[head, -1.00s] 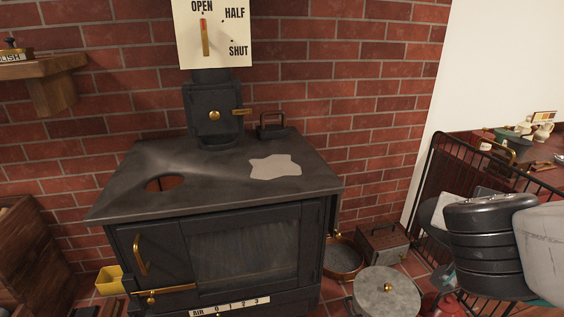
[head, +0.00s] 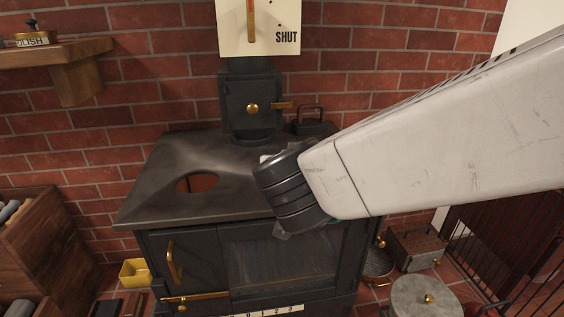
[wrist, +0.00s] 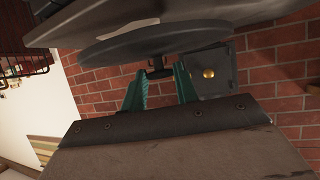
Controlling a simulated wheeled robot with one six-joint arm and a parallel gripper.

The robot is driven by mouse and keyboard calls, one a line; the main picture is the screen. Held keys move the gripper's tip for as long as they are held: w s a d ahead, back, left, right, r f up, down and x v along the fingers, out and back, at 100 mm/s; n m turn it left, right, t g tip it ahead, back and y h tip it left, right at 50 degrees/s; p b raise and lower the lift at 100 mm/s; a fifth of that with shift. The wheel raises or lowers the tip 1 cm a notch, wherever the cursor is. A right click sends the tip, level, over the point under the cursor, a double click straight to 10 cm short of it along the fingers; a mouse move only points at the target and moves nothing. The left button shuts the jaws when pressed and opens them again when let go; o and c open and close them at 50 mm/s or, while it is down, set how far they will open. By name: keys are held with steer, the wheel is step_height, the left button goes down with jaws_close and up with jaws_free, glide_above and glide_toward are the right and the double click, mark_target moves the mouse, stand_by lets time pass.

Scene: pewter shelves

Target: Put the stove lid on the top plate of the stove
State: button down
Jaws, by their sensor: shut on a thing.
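The black stove's top plate (head: 195,155) has a round opening (head: 197,183) at its left, showing red-orange inside. In the wrist view, my gripper (wrist: 158,72) has its teal fingers shut on the small handle of the dark, round stove lid (wrist: 150,42). The top plate appears beyond the lid in that view (wrist: 215,10), with a pale patch. I cannot tell the gap between lid and plate. In the head view, my arm's wrist covers the plate's right part and hides the lid and most of my gripper.
A black handled piece (head: 314,122) stands at the plate's back right. The flue box (head: 250,100) rises at the back. A wooden shelf (head: 75,65) juts from the wall at left. Pots and a metal box (head: 415,247) stand on the floor at right.

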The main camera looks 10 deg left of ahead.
steer(key=w+d, duration=0.1)
steer(key=w, duration=0.3)
steer(key=w+d, duration=0.1)
steer(key=w, duration=0.4)
steer(key=w+d+f, duration=0.1)
steer(key=w, duration=0.4)
steer(key=shift+w+d+f, duration=0.1)
steer(key=shift+w+d, duration=0.1)
steer(key=shift+d, duration=0.15)
steer(key=f, duration=0.1)
steer(key=w+f, duration=0.1)
steer(key=f, duration=0.1)
steer(key=shift+d+f, duration=0.1)
steer(key=shift+d, duration=0.1)
steer(key=shift+f, duration=0.2)
steer(key=shift+f, duration=0.15)
steer(key=c, duration=1.1)
jaws_free()
steer(key=shift+o, duration=0.2)
steer(key=shift+s+r, duration=0.25)
steer(key=shift+s, duration=0.1)
steer(key=v, duration=1.1)
steer(key=shift+s+d, duration=0.15)
steer(key=shift+d, duration=0.05)
